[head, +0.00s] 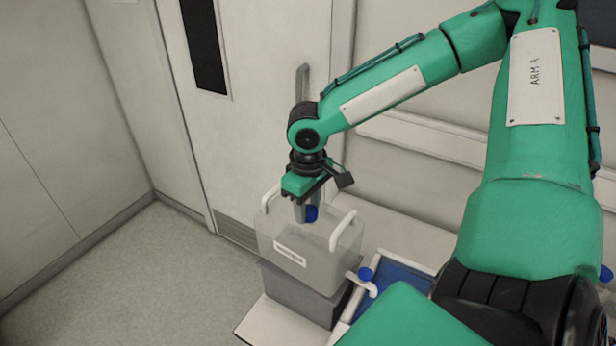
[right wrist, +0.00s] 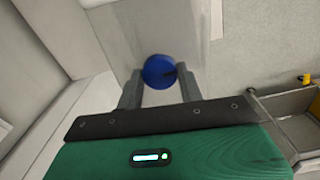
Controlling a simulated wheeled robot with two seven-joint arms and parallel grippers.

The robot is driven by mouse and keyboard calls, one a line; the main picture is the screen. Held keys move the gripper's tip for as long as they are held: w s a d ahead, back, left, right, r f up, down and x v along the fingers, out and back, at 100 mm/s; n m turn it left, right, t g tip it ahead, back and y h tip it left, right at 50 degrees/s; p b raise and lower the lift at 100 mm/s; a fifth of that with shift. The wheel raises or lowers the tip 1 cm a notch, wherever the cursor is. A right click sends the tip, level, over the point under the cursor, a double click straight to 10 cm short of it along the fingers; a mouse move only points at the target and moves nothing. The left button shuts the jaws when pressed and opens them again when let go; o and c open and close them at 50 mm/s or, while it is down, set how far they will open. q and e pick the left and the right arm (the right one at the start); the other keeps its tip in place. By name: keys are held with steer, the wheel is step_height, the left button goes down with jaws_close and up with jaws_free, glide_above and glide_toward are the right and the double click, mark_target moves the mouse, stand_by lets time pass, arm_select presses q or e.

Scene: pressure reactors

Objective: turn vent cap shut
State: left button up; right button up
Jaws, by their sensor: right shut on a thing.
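A blue vent cap (head: 311,213) sits on top of a pale, see-through box-shaped vessel (head: 333,262) with white handles. My right gripper (head: 304,212) points down over the vessel's top and is shut on the cap. In the right wrist view the cap (right wrist: 159,72) is a round blue disc between the tips of the two grey fingers (right wrist: 158,90), with a dark mark at its right side. The fingers hide part of the cap in the head view. My left gripper is not in view.
The vessel stands on a dark grey base (head: 300,297) on a white surface. A door with a handle (head: 302,82) stands behind. Floor at left is clear.

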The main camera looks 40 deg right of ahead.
mark_target(308, 211)
steer(key=shift+m, duration=0.3)
stand_by(2.6)
steer(key=o, duration=1)
steer(key=shift+r, duration=0.1)
step_height(308, 211, up, 14)
steer(key=shift+f+b, duration=0.2)
steer(key=shift+b, duration=0.6)
